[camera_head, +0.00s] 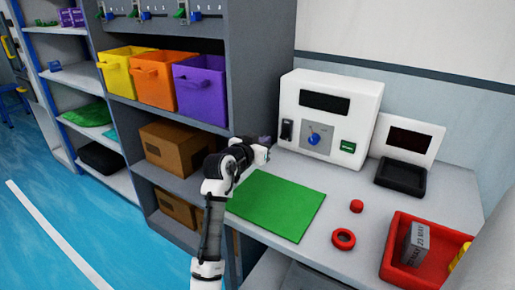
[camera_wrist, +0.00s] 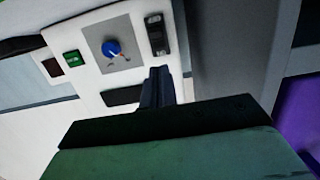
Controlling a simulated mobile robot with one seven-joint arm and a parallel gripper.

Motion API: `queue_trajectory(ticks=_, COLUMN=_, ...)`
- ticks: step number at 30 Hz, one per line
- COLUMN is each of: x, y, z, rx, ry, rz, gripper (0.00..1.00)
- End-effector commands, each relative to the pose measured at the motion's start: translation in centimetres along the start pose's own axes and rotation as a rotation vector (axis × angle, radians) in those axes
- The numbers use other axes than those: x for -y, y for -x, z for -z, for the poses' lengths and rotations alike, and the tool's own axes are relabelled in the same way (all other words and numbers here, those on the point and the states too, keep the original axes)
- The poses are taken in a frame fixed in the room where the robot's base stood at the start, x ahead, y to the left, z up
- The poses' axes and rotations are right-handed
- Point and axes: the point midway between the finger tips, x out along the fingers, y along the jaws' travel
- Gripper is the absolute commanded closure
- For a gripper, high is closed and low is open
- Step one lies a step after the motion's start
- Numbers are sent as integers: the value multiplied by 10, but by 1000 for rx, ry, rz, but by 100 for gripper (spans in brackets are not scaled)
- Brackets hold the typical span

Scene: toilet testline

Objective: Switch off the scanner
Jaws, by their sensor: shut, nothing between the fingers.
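The scanner (camera_head: 330,115) is a white box on the table with a dark display on its upper front. Its front has a black rocker switch (camera_head: 287,130) on the left, a blue knob (camera_head: 314,139) on a grey plate and a green button (camera_head: 348,147) on the right. In the wrist view the panel appears turned over, with the switch (camera_wrist: 157,35), the knob (camera_wrist: 111,49) and the green button (camera_wrist: 72,57). My gripper (camera_head: 266,142) is shut and empty, left of the scanner front. In the wrist view its fingertips (camera_wrist: 158,72) show close below the switch; contact cannot be told.
A green mat (camera_head: 275,205) lies on the table before the scanner. A red button (camera_head: 356,206), a red ring (camera_head: 343,239) and a red tray (camera_head: 386,262) holding a grey box are to the right. A grey shelf (camera_head: 240,65) with coloured bins stands close on the left.

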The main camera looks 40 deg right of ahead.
Motion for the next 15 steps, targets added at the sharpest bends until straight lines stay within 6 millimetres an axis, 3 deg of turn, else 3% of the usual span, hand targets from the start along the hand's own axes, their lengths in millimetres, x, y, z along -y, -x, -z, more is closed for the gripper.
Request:
queue_trajectory(ticks=6, x=1, y=30, z=-1, rx=-1, ry=0, rz=1, gripper=100)
queue_trajectory(ticks=15, x=0, y=38, z=0, rx=0, ry=1, rz=0, gripper=100)
